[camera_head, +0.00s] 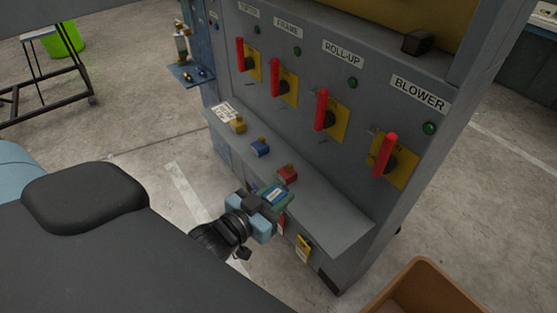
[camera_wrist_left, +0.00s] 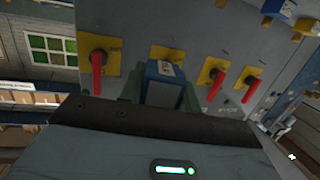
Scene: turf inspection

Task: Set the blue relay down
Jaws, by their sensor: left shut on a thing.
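The blue relay (camera_head: 274,194), a small block with a pale label on top, is between the fingers of my left gripper (camera_head: 268,202). The gripper is shut on it, in front of the grey cabinet's sloping ledge (camera_head: 325,213). In the left wrist view the relay (camera_wrist_left: 163,92) sits between the two greenish fingers. The head view does not clearly show whether the relay touches the ledge. My right gripper is in neither view.
Yellow (camera_head: 238,125), blue (camera_head: 260,148) and red (camera_head: 287,175) padlock-like items sit along the ledge. Several red-handled switches, including the one under BLOWER (camera_head: 385,156), project above it. A tan box (camera_head: 425,290) stands at the lower right. Tags hang below the ledge.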

